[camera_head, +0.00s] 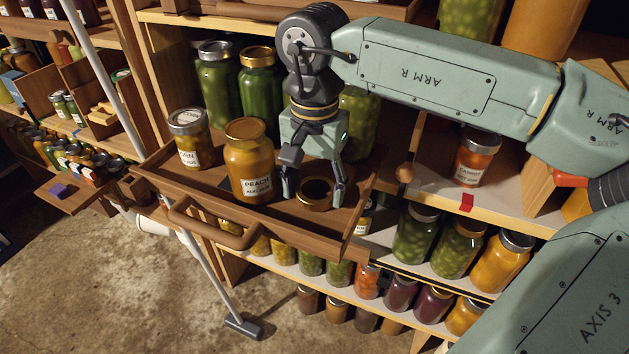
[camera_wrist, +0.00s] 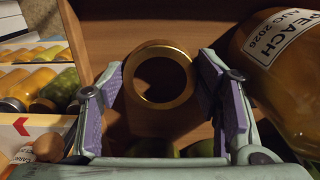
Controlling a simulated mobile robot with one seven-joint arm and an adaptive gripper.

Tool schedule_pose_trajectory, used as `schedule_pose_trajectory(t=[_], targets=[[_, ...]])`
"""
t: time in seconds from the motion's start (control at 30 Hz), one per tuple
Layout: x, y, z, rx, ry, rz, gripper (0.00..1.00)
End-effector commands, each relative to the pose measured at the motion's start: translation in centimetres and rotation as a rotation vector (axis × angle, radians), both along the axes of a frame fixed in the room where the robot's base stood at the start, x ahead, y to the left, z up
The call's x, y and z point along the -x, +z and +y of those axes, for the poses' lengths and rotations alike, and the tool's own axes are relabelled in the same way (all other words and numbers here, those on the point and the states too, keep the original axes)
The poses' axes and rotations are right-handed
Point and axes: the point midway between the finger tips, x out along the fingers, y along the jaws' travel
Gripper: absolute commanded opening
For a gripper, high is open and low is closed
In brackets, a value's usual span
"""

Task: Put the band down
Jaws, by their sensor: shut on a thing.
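The band is a gold metal ring (camera_head: 314,208) low in the wooden drawer, right of the peach jar. In the wrist view the band (camera_wrist: 160,103) shows as a round open ring, lying flat. My gripper (camera_head: 313,197) points down with one finger on each side of the band, shut on its outside. The purple finger pads flank it in the wrist view. I cannot tell whether the band touches the drawer floor (camera_wrist: 200,30).
The peach jar (camera_head: 250,170) stands close left of my gripper; a corn jar (camera_head: 190,143) is farther left. Green jars (camera_head: 217,85) stand behind. The drawer's front wall and handle (camera_head: 213,232) face the room. Jars fill the shelves below, and a carrot jar (camera_head: 476,160) stands right.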

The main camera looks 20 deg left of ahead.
Motion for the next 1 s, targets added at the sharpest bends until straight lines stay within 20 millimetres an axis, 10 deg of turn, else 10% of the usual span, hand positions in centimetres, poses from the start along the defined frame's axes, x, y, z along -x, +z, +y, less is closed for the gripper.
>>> schedule_pose_trajectory(t=[0.27, 0.3, 0.4, 1.0], targets=[[0.0, -0.5, 0.0, -0.001, 0.0, 0.001, 0.24], [0.0, -0.5, 0.0, -0.001, -0.001, 0.0, 0.58], [0.0, -0.3, 0.0, -0.001, -0.001, 0.0, 0.65], [-0.1, 3.2, 0.1, -0.003, -0.002, -0.001, 0.66]])
